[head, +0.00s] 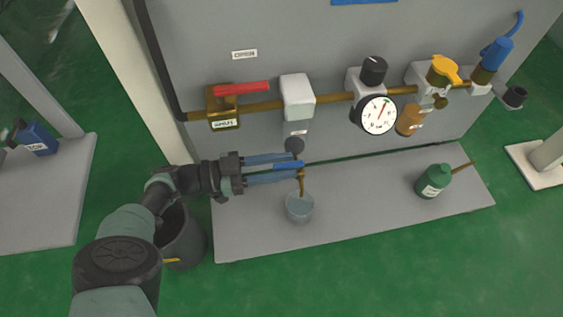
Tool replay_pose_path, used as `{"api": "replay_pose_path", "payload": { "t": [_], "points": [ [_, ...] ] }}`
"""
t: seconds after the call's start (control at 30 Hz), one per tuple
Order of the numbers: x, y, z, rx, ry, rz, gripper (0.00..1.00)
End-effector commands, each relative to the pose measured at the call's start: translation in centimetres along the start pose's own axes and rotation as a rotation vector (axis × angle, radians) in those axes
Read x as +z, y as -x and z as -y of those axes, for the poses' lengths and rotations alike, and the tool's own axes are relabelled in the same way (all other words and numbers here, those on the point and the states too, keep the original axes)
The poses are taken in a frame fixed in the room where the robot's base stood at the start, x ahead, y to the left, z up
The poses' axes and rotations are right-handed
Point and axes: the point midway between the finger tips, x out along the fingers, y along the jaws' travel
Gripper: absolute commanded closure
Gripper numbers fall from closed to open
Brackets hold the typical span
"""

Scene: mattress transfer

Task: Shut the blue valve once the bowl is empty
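A bright blue valve lever (288,166) sits under the white-topped filter unit (297,95), on a small brass drain tap (301,185). The filter's grey bowl (294,130) hangs above it; I cannot tell its liquid level. A pale clear cup (299,208) stands on the grey floor plate beneath the tap. My gripper (300,167) reaches in from the left with its two grey-blue fingers apart. The lever lies between the fingers in this view; contact is not clear. Another blue-handled valve (495,54) is at the pipe's right end.
A red-handled valve (240,89), a gauge (379,115) and a yellow-handled part (442,71) sit along the brass pipe. A green bottle (433,181) stands on the plate (370,210) at right. A dark bin (183,240) is below my arm.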

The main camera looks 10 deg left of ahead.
Motion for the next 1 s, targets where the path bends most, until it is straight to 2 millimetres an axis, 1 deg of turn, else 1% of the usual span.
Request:
{"api": "replay_pose_path", "payload": {
  "t": [0.63, 1.0],
  "points": [
    [-0.46, -0.39, 0.06, -0.012, -0.001, -0.015, 0.53],
    [-0.64, -0.33, -0.27, -0.115, -0.003, -0.019, 0.53]
  ]
}}
